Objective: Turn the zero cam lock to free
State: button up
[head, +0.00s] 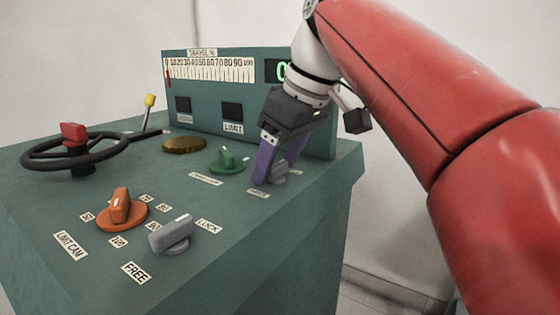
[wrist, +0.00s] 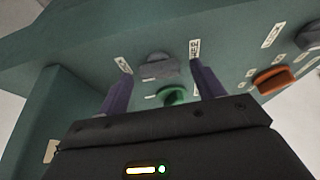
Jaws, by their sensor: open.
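A grey lever knob (head: 172,235) stands at the front of the green console top, between the labels LOCK (head: 208,227) and FREE (head: 136,272). Its white mark is at the end towards LOCK. A second grey knob (head: 279,172) sits near the right edge, with small labels that I cannot read. My gripper (head: 271,174) is open, its purple fingers pointing down at this second knob. In the wrist view the second knob (wrist: 158,67) lies between the fingertips (wrist: 161,69); I cannot tell whether they touch it.
An orange limit cam knob (head: 122,210) and a green knob (head: 228,161) are nearby on the top. A black handwheel (head: 75,153) and yellow-tipped lever (head: 149,115) are at the left. The upright gauge panel (head: 212,95) stands behind. Space above the front is clear.

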jog(key=shift+c, duration=0.2)
jog(key=c, duration=0.9)
jog(key=shift+c, duration=0.2)
jog(key=shift+m, duration=0.3)
jog(key=m+t+h+p, duration=0.1)
jog(key=m, duration=0.2)
jog(key=shift+r+m+p, duration=0.1)
jog(key=shift+m+p, duration=0.2)
jog(key=shift+p, duration=0.1)
jog(key=m+h, duration=0.1)
jog(key=m, duration=0.1)
jog(key=m+h, duration=0.1)
jog(key=m, duration=0.1)
jog(key=shift+s+a+m+t+p, duration=0.1)
jog(key=shift+a+m+t+p, duration=0.1)
jog(key=shift+m+t+p, duration=0.15)
jog(key=m+h, duration=0.1)
jog(key=m, duration=0.3)
jog(key=shift+a+h, duration=0.1)
jog(key=shift+h, duration=0.3)
jog(key=m, duration=0.2)
jog(key=m+g+h, duration=0.1)
jog(key=m, duration=0.2)
jog(key=shift+a+h, duration=0.15)
jog(key=shift+h, duration=0.15)
